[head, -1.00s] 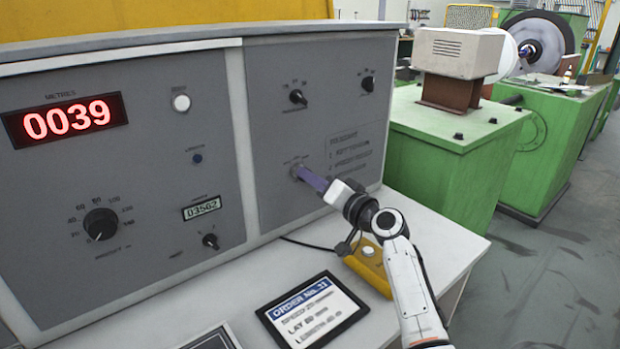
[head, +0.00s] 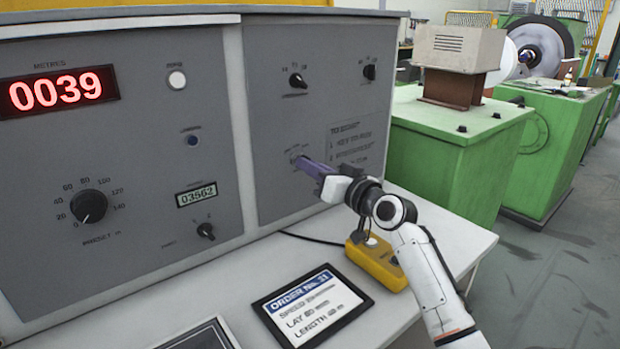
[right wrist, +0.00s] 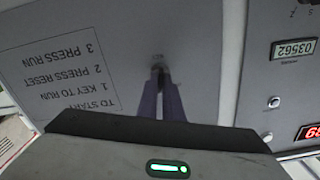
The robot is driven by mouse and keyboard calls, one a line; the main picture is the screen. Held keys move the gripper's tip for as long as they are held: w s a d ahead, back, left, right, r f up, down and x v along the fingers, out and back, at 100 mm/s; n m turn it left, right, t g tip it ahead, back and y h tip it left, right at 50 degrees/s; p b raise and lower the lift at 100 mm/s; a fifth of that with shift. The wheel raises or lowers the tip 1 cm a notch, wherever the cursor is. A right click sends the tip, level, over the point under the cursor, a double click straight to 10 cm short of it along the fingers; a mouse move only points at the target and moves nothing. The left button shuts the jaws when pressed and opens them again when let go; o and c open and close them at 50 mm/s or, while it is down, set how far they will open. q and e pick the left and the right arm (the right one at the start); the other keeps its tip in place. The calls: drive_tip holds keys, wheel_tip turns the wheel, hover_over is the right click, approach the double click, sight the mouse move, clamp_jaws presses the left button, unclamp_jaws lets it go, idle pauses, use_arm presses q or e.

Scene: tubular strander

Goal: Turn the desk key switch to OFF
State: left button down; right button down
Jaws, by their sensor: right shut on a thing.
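The desk key switch (head: 296,158) is on the right grey panel of the control desk, left of the printed start steps. My right gripper (head: 303,163) reaches it from the right with its purple fingers against the panel. In the right wrist view the two fingers (right wrist: 161,82) come together on the small dark key (right wrist: 158,68), with lettering just above it. The fingers hide most of the key, so its angle cannot be read. My left gripper is not in view.
The panel carries knobs above the switch (head: 298,81) and a red METRES display (head: 62,91). A yellow box (head: 376,265) and an order tablet (head: 311,306) lie on the white desk top (head: 250,290). Green machines (head: 455,150) stand to the right.

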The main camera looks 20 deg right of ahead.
use_arm(q)
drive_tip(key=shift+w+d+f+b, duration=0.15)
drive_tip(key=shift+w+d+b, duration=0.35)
drive_tip(key=shift+b, duration=0.2)
use_arm(e)
drive_tip(key=shift+n, duration=6.3)
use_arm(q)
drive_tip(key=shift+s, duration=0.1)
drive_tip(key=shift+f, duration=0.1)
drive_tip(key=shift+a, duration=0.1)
use_arm(e)
drive_tip(key=c, duration=1.9)
unclamp_jaws()
drive_tip(key=shift+s, duration=0.15)
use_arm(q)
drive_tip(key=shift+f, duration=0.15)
use_arm(e)
drive_tip(key=v, duration=1)
